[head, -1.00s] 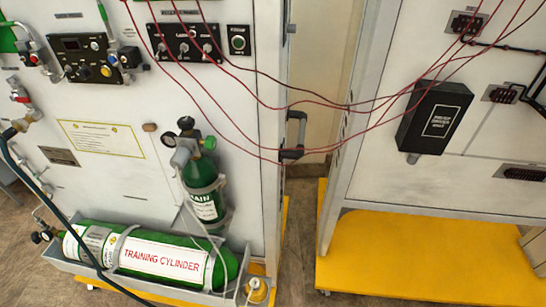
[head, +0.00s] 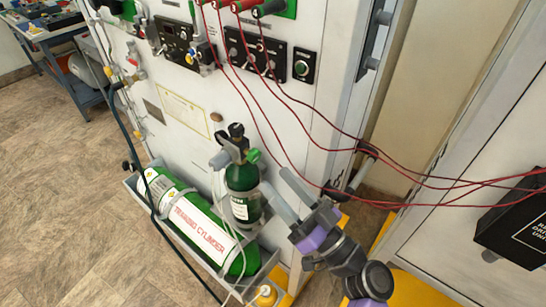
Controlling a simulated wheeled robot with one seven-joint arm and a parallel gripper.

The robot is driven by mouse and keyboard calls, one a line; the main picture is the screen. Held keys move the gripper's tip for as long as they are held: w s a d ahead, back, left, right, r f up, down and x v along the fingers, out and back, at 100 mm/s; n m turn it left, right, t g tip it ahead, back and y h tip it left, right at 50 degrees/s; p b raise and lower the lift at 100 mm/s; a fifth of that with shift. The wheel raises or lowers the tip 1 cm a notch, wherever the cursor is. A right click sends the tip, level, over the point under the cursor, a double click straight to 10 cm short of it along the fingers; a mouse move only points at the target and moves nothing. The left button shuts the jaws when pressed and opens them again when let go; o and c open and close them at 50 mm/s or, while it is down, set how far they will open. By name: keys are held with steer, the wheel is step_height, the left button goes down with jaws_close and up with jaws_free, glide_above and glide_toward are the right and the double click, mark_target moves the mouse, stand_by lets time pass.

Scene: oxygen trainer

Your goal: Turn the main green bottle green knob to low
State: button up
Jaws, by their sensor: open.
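The main green bottle (head: 240,178) stands upright in a bracket on the white panel, with a white label low on it. Its green knob (head: 254,156) sits at the right of the dark and grey valve fittings on top. The knob's setting is too small to read. My gripper (head: 274,179) is open and empty, with its two grey fingers pointing up and left. It is just right of the bottle and a little below the knob. I cannot tell whether a finger touches the bottle.
A green training cylinder (head: 180,213) lies in a grey tray below the bottle. Red cables (head: 300,135) hang across the panel above my gripper. A dark panel handle (head: 362,170) is at the right. Open floor (head: 70,190) lies to the left.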

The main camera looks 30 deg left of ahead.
mark_target(257, 160)
steer(key=p+x, duration=0.1)
steer(key=x, duration=0.4)
steer(key=shift+r+p, duration=0.1)
steer(key=shift+p, duration=0.3)
steer(key=shift+x, duration=0.85)
steer(key=shift+c, duration=0.4)
steer(key=shift+f, duration=0.2)
jaws_close()
